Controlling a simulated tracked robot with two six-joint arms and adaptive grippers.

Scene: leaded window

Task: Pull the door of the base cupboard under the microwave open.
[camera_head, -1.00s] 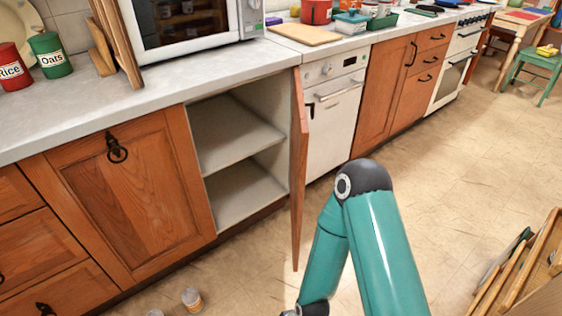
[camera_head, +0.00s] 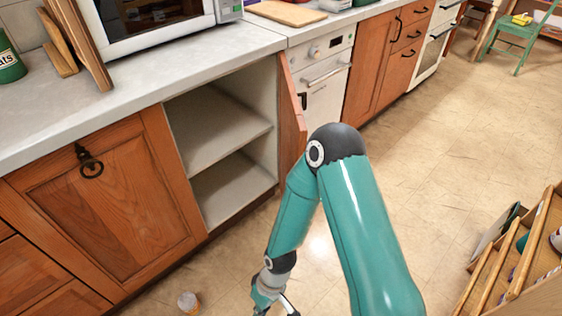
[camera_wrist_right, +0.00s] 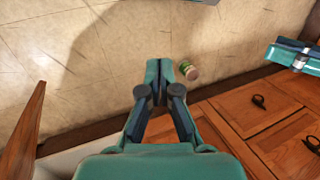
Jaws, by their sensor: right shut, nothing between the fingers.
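The base cupboard (camera_head: 217,130) under the microwave (camera_head: 155,22) stands open, showing pale shelves. Its wooden door (camera_head: 291,115) is swung far out at the right side of the opening, seen nearly edge-on, its lower part hidden behind my right arm. A dark handle shows on its outer side. In the right wrist view the door (camera_wrist_right: 24,130) is at the left. My right gripper (camera_wrist_right: 161,70) is shut and empty, low over the floor and apart from the door. It is partly visible at the bottom of the head view (camera_head: 277,304). My left gripper is not visible in the head view.
A closed wooden cupboard door (camera_head: 110,200) is left of the opening. A small tin (camera_head: 188,301) lies on the floor. A dishwasher (camera_head: 322,80) stands right of the cupboard. A wooden rack (camera_head: 515,250) is at the lower right. The floor between is clear.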

